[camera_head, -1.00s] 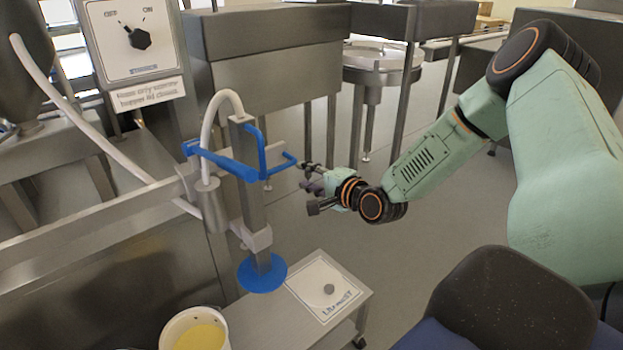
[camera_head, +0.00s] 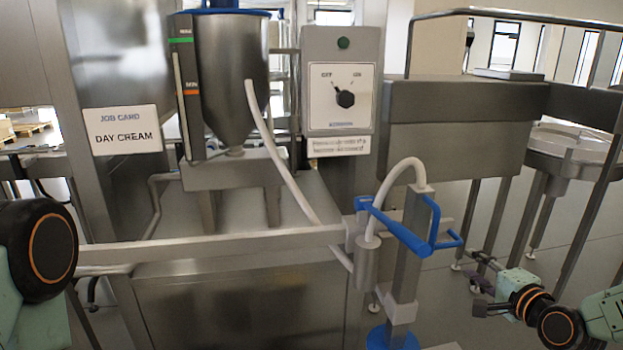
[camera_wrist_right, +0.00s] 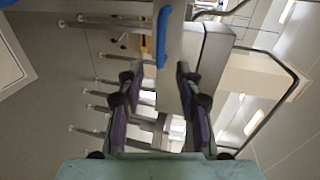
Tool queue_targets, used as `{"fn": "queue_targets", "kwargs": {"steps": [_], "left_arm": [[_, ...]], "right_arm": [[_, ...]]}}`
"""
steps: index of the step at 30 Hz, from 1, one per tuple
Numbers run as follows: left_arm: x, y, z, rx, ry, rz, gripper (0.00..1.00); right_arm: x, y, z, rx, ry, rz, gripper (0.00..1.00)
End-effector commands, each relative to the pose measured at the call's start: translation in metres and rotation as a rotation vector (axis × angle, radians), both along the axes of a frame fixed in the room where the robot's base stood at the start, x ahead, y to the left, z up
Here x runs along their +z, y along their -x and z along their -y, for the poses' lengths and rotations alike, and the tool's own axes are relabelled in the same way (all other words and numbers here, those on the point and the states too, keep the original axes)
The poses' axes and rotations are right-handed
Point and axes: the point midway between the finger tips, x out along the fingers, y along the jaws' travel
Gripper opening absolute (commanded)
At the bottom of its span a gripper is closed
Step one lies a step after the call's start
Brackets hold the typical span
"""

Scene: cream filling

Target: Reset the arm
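My right gripper (camera_head: 482,283) is at the lower right of the head view, just right of the blue handle (camera_head: 400,228) on the filling nozzle stand (camera_head: 405,275). Its fingers are apart with nothing between them. In the right wrist view the fingers of my right gripper (camera_wrist_right: 158,78) are also spread, and a blue bar (camera_wrist_right: 163,35) and a metal post show beyond them, not visibly gripped. My left arm shows only as a dark joint at the left edge of the head view; the left gripper is out of frame.
A steel hopper (camera_head: 225,80) feeds a white hose (camera_head: 280,150). A switch box (camera_head: 343,95) with a black knob stands beside it. A job card (camera_head: 122,130) reads DAY CREAM. A steel rail (camera_head: 215,248) crosses in front. A round table (camera_head: 570,145) is at the right.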

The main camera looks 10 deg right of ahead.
Motion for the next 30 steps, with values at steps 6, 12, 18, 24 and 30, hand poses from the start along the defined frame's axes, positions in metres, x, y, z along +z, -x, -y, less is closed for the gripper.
{"fn": "queue_targets", "kwargs": {"steps": [6,12,18,24,30], "left_arm": [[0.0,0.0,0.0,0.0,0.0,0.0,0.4],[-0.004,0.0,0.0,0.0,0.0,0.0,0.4],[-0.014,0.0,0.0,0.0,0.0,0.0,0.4],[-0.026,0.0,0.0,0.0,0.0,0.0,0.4],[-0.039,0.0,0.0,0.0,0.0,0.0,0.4]], "right_arm": [[-0.015,0.009,-0.005,0.024,0.179,-0.069,0.35],[-0.052,0.03,-0.048,0.149,0.379,-0.224,0.35],[-0.118,0.084,-0.106,0.383,0.605,-0.448,0.35],[-0.19,0.176,-0.156,0.687,0.809,-0.693,0.35],[-0.24,0.28,-0.182,0.969,0.94,-0.911,0.35]]}}
